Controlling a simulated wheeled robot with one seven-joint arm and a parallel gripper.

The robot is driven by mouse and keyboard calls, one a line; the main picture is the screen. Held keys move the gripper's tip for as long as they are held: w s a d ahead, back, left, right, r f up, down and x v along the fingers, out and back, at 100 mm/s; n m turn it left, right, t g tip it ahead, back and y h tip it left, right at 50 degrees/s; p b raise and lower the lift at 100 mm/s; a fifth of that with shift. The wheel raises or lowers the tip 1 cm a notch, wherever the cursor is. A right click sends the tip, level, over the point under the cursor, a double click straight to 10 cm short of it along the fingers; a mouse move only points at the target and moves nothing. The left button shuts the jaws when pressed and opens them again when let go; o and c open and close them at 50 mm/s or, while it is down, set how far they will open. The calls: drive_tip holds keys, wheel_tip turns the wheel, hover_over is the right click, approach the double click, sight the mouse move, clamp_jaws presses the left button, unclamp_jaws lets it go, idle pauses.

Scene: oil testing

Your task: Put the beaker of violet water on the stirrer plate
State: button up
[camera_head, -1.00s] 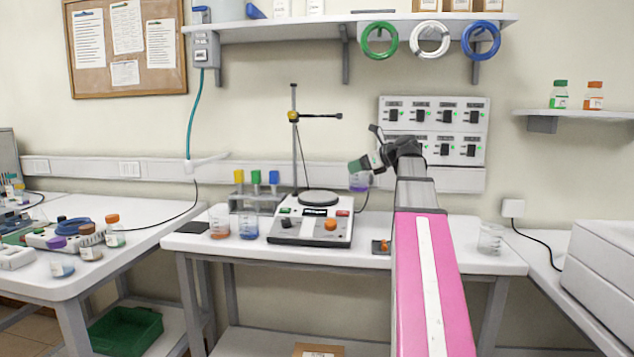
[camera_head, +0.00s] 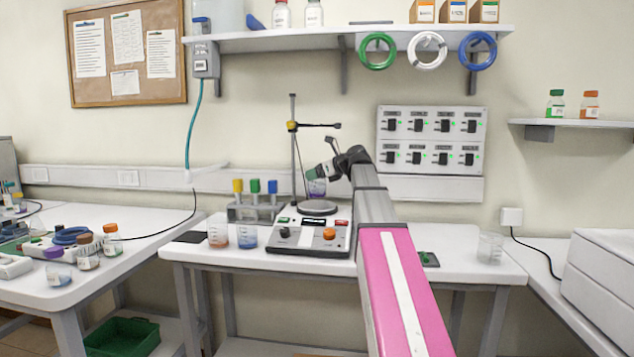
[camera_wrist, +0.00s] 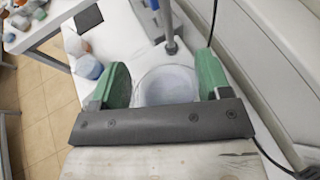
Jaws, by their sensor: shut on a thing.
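The beaker of violet water (camera_head: 317,188) is held in my gripper (camera_head: 314,176) over the stirrer plate (camera_head: 317,207). In the head view its base is close to the round plate; I cannot tell whether it touches. In the wrist view the beaker (camera_wrist: 167,84) sits between the two green fingers of my gripper (camera_wrist: 165,88), which press on its sides. The stirrer plate is hidden below the beaker in the wrist view. The stirrer's white body (camera_head: 308,240) with its knobs stands on the middle bench.
A stand rod (camera_head: 294,150) with a clamp arm rises just behind the stirrer. Beakers of orange (camera_head: 218,235) and blue liquid (camera_head: 247,236) stand to the left, before a rack with coloured caps (camera_head: 255,212). An empty beaker (camera_head: 490,247) stands at the right.

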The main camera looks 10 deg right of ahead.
drive_tip(key=shift+f, duration=1.2)
drive_tip(key=shift+f, duration=0.2)
drive_tip(key=o, duration=1.1)
drive_tip(key=shift+c, duration=0.2)
drive_tip(key=shift+r, duration=0.1)
drive_tip(key=shift+s+d+r, duration=0.15)
drive_tip(key=v, duration=1.1)
drive_tip(key=shift+r, duration=0.2)
drive_tip(key=shift+s+d, duration=0.15)
